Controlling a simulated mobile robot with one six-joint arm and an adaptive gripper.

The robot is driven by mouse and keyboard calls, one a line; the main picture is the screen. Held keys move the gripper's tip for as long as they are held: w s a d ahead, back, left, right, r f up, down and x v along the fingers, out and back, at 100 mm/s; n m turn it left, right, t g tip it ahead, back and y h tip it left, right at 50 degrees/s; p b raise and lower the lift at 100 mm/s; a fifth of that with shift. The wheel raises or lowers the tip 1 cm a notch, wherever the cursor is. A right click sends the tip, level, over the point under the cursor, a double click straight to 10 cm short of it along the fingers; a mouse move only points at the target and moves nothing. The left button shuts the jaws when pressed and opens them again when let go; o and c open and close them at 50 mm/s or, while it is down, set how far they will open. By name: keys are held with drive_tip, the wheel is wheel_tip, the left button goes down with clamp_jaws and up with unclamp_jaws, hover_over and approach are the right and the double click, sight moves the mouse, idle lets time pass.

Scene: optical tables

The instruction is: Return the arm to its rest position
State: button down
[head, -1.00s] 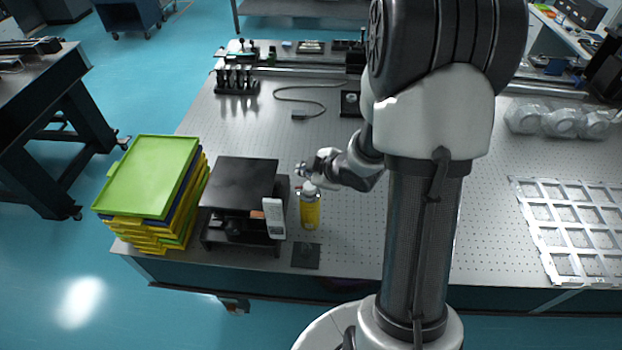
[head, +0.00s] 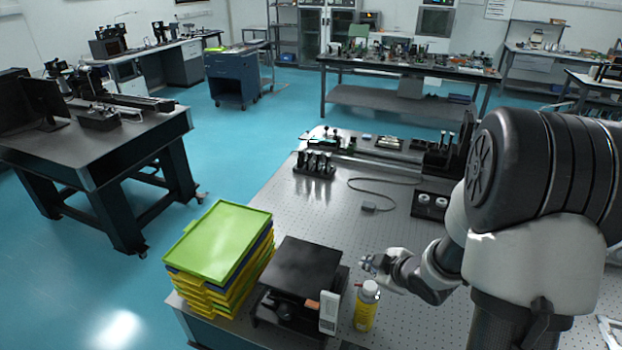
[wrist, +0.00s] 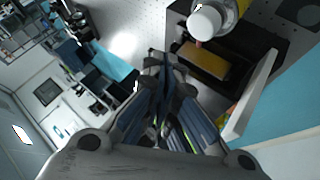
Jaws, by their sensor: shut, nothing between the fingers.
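My gripper (head: 368,265) is at the end of my folded arm, above the perforated optical table (head: 400,215), just above and behind a yellow bottle with a white cap (head: 366,306). In the wrist view my gripper (wrist: 162,58) points away from the camera with its fingers together and nothing held between them. The white-capped bottle also shows at the top of the wrist view (wrist: 206,22), beside the fingertips. In the head view the gripper and the bottle look close, and I cannot tell whether they touch.
A black stand (head: 300,262) with a white handheld device (head: 328,312) at its front stands left of the bottle. A stack of green, yellow and blue trays (head: 215,245) is further left. Black holders (head: 314,165) and a cable (head: 375,195) lie behind. The table's middle is mostly clear.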

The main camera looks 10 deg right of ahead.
drive_tip(key=shift+r, duration=0.3)
drive_tip(key=s+a+r+m+g+h+b, duration=0.2)
drive_tip(key=s+r+m+h+b, duration=0.15)
drive_tip(key=s+r+m, duration=0.55)
drive_tip(key=s+a+r+g+y+b, duration=0.1)
drive_tip(key=s+a+r, duration=0.1)
drive_tip(key=s+a, duration=0.3)
drive_tip(key=s+a+r+m+g+y, duration=0.1)
drive_tip(key=s+a+r, duration=0.1)
drive_tip(key=s+a, duration=0.4)
drive_tip(key=s, duration=0.5)
drive_tip(key=shift+s+a+m+g+b, duration=0.2)
drive_tip(key=shift+m+g+b, duration=0.1)
drive_tip(key=shift+b, duration=0.05)
